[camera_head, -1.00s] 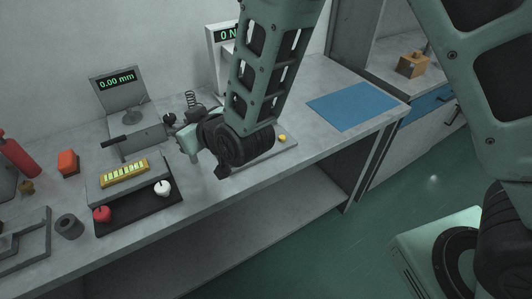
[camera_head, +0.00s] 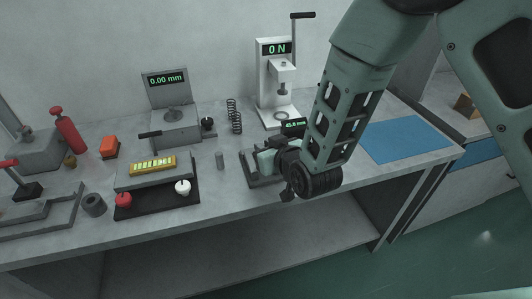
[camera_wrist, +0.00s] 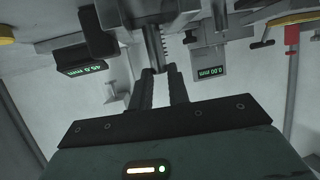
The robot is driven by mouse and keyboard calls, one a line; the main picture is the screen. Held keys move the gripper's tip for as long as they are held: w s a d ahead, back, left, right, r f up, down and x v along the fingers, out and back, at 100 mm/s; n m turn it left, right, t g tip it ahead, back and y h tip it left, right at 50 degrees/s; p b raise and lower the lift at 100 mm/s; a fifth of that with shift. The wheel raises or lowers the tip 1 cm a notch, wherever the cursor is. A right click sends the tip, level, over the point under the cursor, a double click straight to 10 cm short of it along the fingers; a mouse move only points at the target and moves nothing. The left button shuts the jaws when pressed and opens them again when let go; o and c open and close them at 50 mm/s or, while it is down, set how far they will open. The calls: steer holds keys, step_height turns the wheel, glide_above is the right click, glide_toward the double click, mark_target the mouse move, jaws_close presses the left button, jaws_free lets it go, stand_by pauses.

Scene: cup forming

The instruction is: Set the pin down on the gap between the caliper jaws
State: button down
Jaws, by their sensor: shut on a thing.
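My gripper (camera_head: 260,158) is over the dark caliper (camera_head: 250,178) near the front of the bench, and my wrist hides part of it. In the wrist view my gripper (camera_wrist: 160,72) is shut, its fingertips close together on the narrow grey pin (camera_wrist: 151,55). The pin is hard to tell from the ridged coil behind it. The caliper display (camera_head: 293,125) reads about 45.0 mm and also shows, inverted, in the wrist view (camera_wrist: 82,67). The jaw gap, and whether the pin touches it, cannot be made out.
A small grey cylinder (camera_head: 220,160) stands left of the caliper. Behind are a spring (camera_head: 234,116), a 0.00 mm gauge (camera_head: 172,112) and a press (camera_head: 277,85). A black tray (camera_head: 150,207) lies left; a blue mat (camera_head: 405,139) leaves room at right.

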steer(key=shift+f, duration=1.15)
steer(key=shift+f, duration=0.2)
steer(key=c, duration=1.3)
jaws_free()
steer(key=shift+c, duration=0.2)
steer(key=shift+r, duration=0.2)
steer(key=shift+s+r, duration=0.1)
steer(key=v, duration=1.1)
steer(key=shift+s+d+p, duration=0.3)
